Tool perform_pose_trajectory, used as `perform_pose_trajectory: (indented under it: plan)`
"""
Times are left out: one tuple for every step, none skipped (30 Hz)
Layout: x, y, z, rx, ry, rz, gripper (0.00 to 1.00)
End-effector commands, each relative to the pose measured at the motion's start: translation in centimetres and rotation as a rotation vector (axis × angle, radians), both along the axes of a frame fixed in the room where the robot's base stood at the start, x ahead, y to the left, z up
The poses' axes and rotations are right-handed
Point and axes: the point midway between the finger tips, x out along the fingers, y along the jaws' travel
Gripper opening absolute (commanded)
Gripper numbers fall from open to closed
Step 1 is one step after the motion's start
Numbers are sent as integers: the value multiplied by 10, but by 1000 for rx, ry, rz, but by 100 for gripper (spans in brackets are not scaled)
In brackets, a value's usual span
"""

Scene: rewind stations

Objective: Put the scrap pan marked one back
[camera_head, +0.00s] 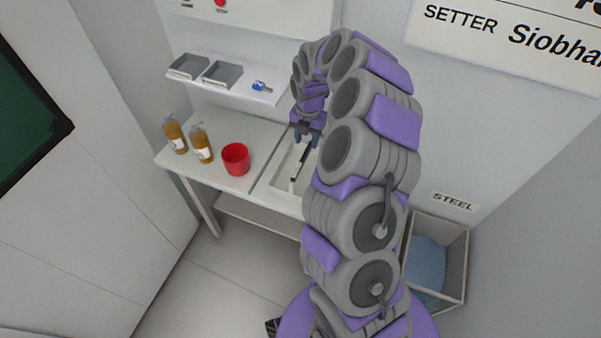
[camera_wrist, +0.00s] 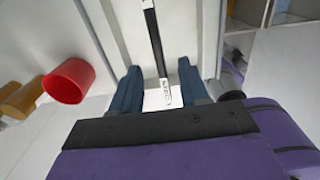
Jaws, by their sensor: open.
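My gripper (camera_head: 306,136) is open above the white worktable, with its two blue fingers (camera_wrist: 160,88) apart in the wrist view. Between and beyond them is a slim black bar (camera_wrist: 154,40) with a white, lettered label at its near end; the lettering is too small to read. The bar also shows in the head view (camera_head: 301,160), over a shallow white tray-like recess (camera_head: 274,182). I see no grip on it. Two grey open pans (camera_head: 188,66) (camera_head: 222,73) sit on the wall shelf. I can make out no "one" mark on any pan.
A red cup (camera_head: 236,158) and two amber bottles (camera_head: 175,135) (camera_head: 201,144) stand on the table left of my gripper. A small blue item (camera_head: 261,86) lies on the shelf. A bin (camera_head: 456,262) with blue contents stands right, below a STEEL sign. Floor at lower left is clear.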

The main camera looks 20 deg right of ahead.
Motion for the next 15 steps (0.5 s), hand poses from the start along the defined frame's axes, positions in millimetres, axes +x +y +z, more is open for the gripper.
perform_pose_trajectory:
  plan:
    - [0, 0, -14, 0, 3, -1, 45]
    - [1, 2, -20, -1, 1, -1, 45]
    - [2, 5, -28, -5, 2, -1, 45]
    - [2, 8, -33, -7, 3, -1, 45]
    - [2, 10, -38, -10, 4, 0, 45]
    - [2, 13, -43, -13, 5, -1, 45]
    - [2, 15, -46, -16, 4, 0, 45]
    - [2, 16, -49, -16, 4, 0, 45]
    - [3, 16, -51, -17, 3, 0, 45]
    - [3, 16, -52, -17, 1, 1, 45]
    - [3, 16, -53, -17, 1, 1, 45]
    - [2, 16, -55, -16, 1, 1, 45]
    - [2, 16, -57, -16, 1, 1, 45]
    - [1, 17, -59, -16, 1, 1, 45]
    - [0, 17, -64, -15, 1, 1, 45]
